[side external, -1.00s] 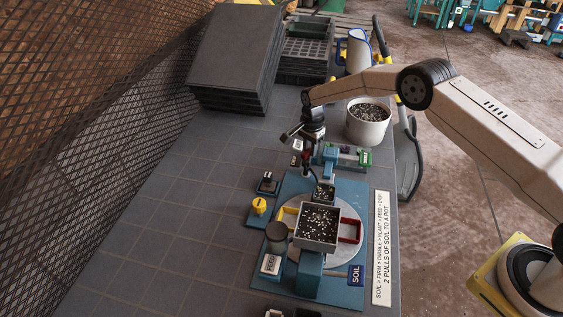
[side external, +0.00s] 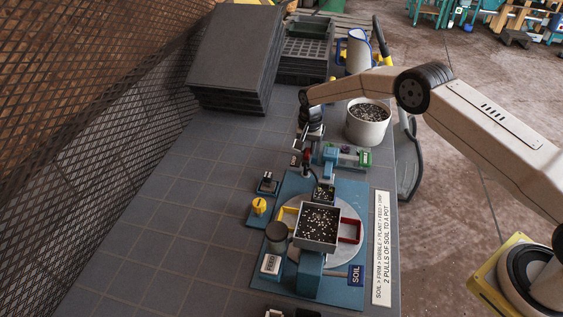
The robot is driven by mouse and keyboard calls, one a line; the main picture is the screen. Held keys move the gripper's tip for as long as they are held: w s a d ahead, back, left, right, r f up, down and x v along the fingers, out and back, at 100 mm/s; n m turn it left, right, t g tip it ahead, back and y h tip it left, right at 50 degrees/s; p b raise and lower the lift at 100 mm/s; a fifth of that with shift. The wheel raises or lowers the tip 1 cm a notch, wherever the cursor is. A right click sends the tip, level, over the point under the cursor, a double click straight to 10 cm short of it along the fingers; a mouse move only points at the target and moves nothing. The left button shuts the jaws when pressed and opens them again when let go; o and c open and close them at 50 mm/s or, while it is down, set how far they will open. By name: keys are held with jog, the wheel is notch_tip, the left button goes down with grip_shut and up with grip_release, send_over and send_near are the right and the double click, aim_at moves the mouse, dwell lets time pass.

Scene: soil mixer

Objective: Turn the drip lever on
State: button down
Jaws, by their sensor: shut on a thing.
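My gripper (side external: 306,153) is beyond the blue soil machine, left of the blue post. It points down and is shut on a small dark and red part that I take to be the drip lever (side external: 306,158). The fingers hide most of this lever, so its exact angle cannot be told. A small white label (side external: 295,160) stands just left of it. A dark hose (side external: 315,178) curves down from there to a small soil-filled pot (side external: 324,193) on the turntable.
The square soil hopper (side external: 319,224) stands on the blue base (side external: 346,292), with red and yellow handles beside it. A yellow knob (side external: 259,205) and dark switch (side external: 268,183) are to the left. A soil bucket (side external: 368,122) stands behind right. The left table is clear.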

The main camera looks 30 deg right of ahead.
aim_at(308, 149)
jog(key=shift+r, duration=0.1)
jog(key=c, duration=0.5)
grip_release()
jog(key=shift+r, duration=3.9)
jog(key=shift+s+r, duration=0.1)
